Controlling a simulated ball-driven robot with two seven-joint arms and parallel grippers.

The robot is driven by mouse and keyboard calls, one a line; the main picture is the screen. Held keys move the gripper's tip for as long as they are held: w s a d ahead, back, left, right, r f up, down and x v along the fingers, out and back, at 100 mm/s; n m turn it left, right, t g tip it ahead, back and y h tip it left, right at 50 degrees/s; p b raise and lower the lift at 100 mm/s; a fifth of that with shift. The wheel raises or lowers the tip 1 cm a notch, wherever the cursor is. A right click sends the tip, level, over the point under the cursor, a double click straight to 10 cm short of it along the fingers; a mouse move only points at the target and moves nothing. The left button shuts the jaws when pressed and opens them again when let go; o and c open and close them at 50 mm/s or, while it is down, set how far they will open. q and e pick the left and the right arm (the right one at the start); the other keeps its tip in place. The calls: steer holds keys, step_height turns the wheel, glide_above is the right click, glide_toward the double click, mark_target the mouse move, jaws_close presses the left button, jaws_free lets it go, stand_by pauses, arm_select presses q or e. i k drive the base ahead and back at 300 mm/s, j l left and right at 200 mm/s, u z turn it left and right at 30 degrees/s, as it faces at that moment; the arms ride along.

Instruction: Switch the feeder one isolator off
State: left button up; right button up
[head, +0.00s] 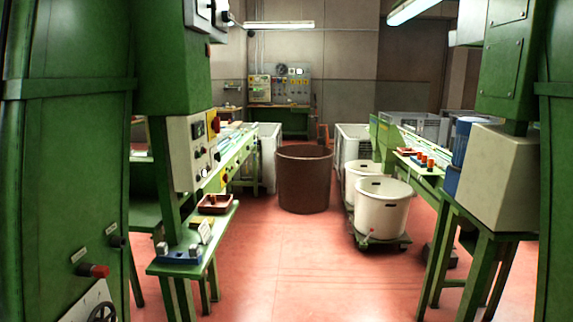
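No label is readable, so I cannot tell for sure which switch is the feeder one isolator. A cream control panel (189,152) on the left machine carries a red rotary switch (214,122) on a yellow plate at its upper right, with several buttons below. The switch's handle position is too small to tell. On the near left green cabinet (70,170) there is a red knob (93,271) under a small label, and a dark knob (118,241) higher up. Neither of my grippers is in view.
A green stand (192,266) with a brown tray (215,204) juts out below the panel. A brown bin (304,180) stands mid-aisle. White tubs (383,212) sit on a dolly at right. The red floor (300,265) in front is clear. Green machines flank both sides.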

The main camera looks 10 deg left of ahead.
mark_target(216, 125)
steer(key=i+u, duration=0.1)
steer(key=i, duration=0.5)
steer(key=i+l+u, duration=0.1)
steer(key=i, duration=0.55)
steer(key=i+l+u, duration=0.1)
steer(key=i, duration=0.5)
steer(key=i+l+u, duration=0.15)
steer(key=i+u, duration=0.25)
steer(key=i+l+u, duration=0.2)
steer(key=u, duration=0.2)
steer(key=i+l+u, duration=0.55)
steer(key=l+u, duration=0.3)
steer(key=i+l+u, duration=0.15)
steer(key=l+u, duration=0.25)
